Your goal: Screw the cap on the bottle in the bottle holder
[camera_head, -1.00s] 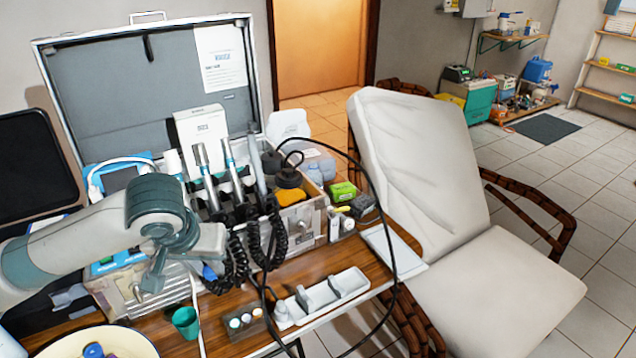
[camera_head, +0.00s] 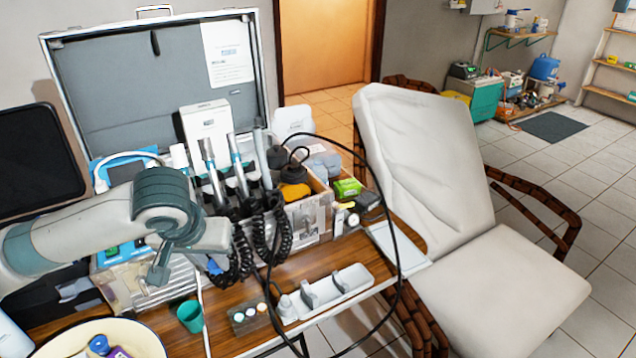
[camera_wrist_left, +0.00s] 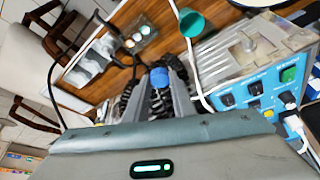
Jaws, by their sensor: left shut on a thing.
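My left gripper (camera_head: 208,264) reaches over the table from the left, in front of the open case. In the left wrist view its two grey fingers (camera_wrist_left: 160,84) are shut on a small blue cap (camera_wrist_left: 160,77). A bit of blue cap (camera_head: 214,267) also shows beside the hand in the head view. A dark holder block (camera_head: 250,318) with small white- and green-topped bottles stands near the table's front edge; it also shows in the left wrist view (camera_wrist_left: 141,38). The cap is apart from it. Which bottle is uncapped is too small to tell. My right gripper is out of view.
A green cup (camera_head: 190,315) stands left of the block, a white tray (camera_head: 340,290) right of it. A basin (camera_head: 145,345) with bottles is at the lower left. Coiled black cords (camera_head: 262,240) and a looping cable (camera_head: 396,250) hang near the work area.

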